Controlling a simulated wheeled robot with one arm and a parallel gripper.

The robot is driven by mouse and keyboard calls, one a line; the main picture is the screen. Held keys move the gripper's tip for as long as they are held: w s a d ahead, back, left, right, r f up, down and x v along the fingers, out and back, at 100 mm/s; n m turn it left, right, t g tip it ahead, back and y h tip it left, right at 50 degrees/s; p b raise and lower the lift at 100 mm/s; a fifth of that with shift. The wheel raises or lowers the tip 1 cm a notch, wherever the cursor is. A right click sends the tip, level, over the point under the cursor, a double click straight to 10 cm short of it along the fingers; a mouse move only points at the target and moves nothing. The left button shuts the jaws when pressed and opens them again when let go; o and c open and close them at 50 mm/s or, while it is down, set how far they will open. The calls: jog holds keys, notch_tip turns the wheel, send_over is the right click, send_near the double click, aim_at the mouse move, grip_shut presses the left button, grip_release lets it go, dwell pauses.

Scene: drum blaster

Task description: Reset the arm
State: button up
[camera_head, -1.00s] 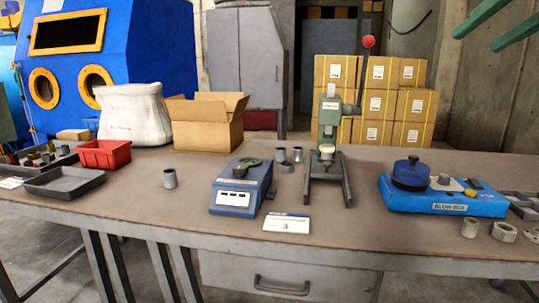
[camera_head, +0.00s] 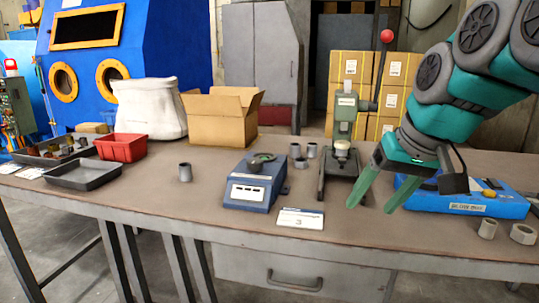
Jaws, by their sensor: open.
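My gripper (camera_head: 374,203) is at the right of the head view, over the front right part of the workbench. Its two green fingers point down and are spread apart, with nothing between them. My arm, grey and teal, comes in from the upper right.

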jog(key=s+a+f+g+h, duration=0.1)
jog(key=s+f+g, duration=0.2)
jog(key=s+f, duration=0.8)
jog(key=s+a+f+g+h, duration=0.1)
jog(key=s+f+g, duration=0.2)
jog(key=s+f, duration=0.8)
notch_tip(320, 180, down, 6)
jog(key=shift+a+f, duration=0.1)
jog(key=shift+a, duration=0.05)
